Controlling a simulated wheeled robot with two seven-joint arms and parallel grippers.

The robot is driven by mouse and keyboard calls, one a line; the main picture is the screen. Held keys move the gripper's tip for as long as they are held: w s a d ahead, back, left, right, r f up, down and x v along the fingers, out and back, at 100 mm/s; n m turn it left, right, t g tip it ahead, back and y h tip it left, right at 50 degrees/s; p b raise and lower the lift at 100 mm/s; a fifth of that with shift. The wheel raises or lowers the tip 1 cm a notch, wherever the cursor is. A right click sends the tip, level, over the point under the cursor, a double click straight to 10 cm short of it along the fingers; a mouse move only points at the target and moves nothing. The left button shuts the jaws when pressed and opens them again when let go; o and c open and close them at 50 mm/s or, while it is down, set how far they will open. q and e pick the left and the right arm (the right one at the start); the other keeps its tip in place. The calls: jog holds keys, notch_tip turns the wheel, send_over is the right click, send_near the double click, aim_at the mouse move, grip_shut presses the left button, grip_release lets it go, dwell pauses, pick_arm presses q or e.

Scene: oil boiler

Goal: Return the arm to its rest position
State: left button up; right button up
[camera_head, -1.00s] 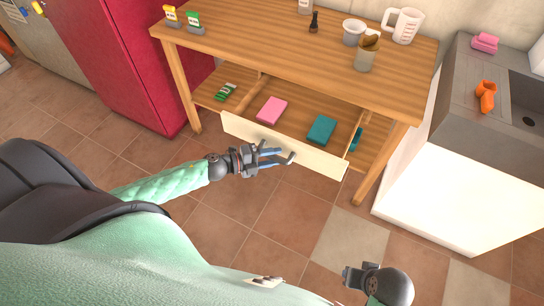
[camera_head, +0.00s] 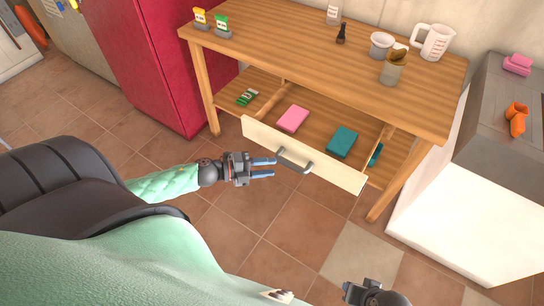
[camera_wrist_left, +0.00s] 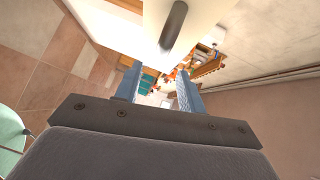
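My left gripper (camera_head: 264,168) is open and empty, with its two blue fingers apart, just left of the grey drawer handle (camera_head: 294,161). In the left wrist view, the fingers (camera_wrist_left: 160,90) stand apart with nothing between them, and the dark handle (camera_wrist_left: 173,25) shows beyond them at the top. The drawer (camera_head: 330,176) is pulled out from the wooden table (camera_head: 310,42). A pink item (camera_head: 293,118) and a teal item (camera_head: 342,142) lie in it. My right arm's end (camera_head: 372,294) shows at the bottom edge, but its fingers cannot be made out.
The tabletop holds a measuring jug (camera_head: 436,42), a white cup (camera_head: 382,45), a tin (camera_head: 393,68) and a dark bottle (camera_head: 341,34). A red fridge-like cabinet (camera_head: 160,60) stands left, a grey-topped white counter (camera_head: 470,180) right. The tiled floor (camera_head: 270,225) before the drawer is clear.

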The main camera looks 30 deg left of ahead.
jog(key=shift+w+d, duration=0.1)
jog(key=shift+w, duration=0.05)
dwell(0.4)
